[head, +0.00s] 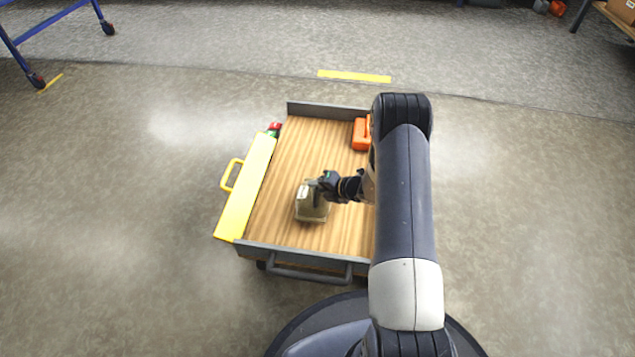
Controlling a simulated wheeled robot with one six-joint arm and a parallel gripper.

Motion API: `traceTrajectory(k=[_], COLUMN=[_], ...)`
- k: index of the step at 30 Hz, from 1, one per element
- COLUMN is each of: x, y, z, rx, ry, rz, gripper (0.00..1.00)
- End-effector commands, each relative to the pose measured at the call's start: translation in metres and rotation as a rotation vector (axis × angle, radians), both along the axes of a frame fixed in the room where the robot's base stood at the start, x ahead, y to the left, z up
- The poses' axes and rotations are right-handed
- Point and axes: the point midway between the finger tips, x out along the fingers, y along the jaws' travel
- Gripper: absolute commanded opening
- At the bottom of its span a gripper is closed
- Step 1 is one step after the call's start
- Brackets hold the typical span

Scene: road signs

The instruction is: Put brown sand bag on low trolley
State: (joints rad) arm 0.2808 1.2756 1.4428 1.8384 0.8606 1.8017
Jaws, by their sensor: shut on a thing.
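The low trolley (283,165) stands in the middle of the head view, with a wooden deck, grey end rims and a grey handle at its near end. The brown sand bag (311,207) is over the near middle part of the deck. My gripper (318,186) is shut on the top of the bag, reaching in from the right. I cannot tell whether the bag's underside touches the deck. My arm hides the trolley's right side.
An orange object (361,134) sits on the far right of the deck. A small red and green item (274,129) is at the far left. The deck's middle is clear.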

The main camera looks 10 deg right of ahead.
Motion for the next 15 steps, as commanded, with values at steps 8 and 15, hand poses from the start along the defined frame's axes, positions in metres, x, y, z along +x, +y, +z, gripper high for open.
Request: traceTrajectory(k=[8,15], x=[0.0014,0.0000], y=[0.0000,0.0001], z=[-0.0068,-0.0091], rx=[0.001,-0.001], ry=[-0.005,-0.001], rz=[0.000,0.001], gripper=[0.00,0.30])
